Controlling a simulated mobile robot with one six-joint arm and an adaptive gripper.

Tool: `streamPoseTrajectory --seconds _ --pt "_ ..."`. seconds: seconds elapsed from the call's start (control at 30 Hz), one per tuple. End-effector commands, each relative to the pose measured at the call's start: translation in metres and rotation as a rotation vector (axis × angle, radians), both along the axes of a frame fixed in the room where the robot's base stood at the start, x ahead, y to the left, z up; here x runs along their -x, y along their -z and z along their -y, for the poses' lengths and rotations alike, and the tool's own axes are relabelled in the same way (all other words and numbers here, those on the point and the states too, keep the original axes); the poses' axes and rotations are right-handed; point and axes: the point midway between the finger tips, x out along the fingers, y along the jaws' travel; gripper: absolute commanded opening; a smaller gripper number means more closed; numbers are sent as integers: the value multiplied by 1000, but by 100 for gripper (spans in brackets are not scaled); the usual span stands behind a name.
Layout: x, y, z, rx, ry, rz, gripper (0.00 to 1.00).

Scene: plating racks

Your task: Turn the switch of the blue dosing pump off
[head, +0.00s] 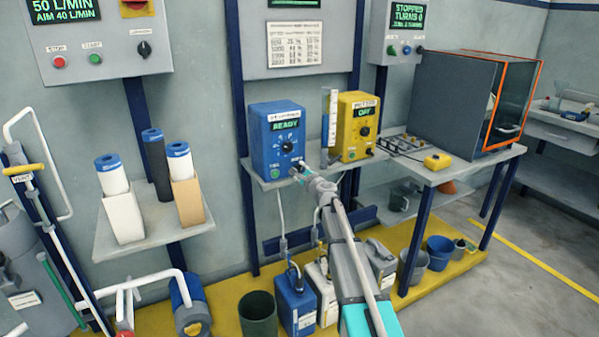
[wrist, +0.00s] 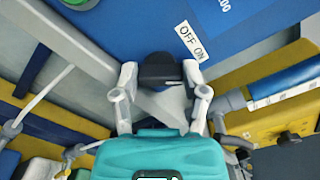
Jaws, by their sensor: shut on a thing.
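The blue dosing pump (head: 264,150) stands on a wall shelf in the head view, and its display reads READY. Its blue front fills the top of the wrist view (wrist: 130,25). A black switch (wrist: 160,67) sits low on that front, beside a white OFF/ON label (wrist: 190,41). My gripper (wrist: 161,78) is shut on the switch, with one finger on each side. In the head view my gripper (head: 302,171) is at the lower right of the pump's front and hides the switch. The switch's exact setting is hard to tell.
Grey shelf edge (head: 262,184) runs just below the pump. Blue and white canisters (head: 296,303) stand on the yellow floor platform below. A dark cabinet (head: 452,100) is on the table at right.

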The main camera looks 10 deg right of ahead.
Motion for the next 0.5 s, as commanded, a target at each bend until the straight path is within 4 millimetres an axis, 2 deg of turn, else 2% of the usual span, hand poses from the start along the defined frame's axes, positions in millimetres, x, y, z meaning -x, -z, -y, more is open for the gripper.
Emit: streamPoseTrajectory --seconds 0.27,0.5 --pt "-1 0 -1 37 -1 12 9" --pt "-1 1 -1 147 -2 48 9"
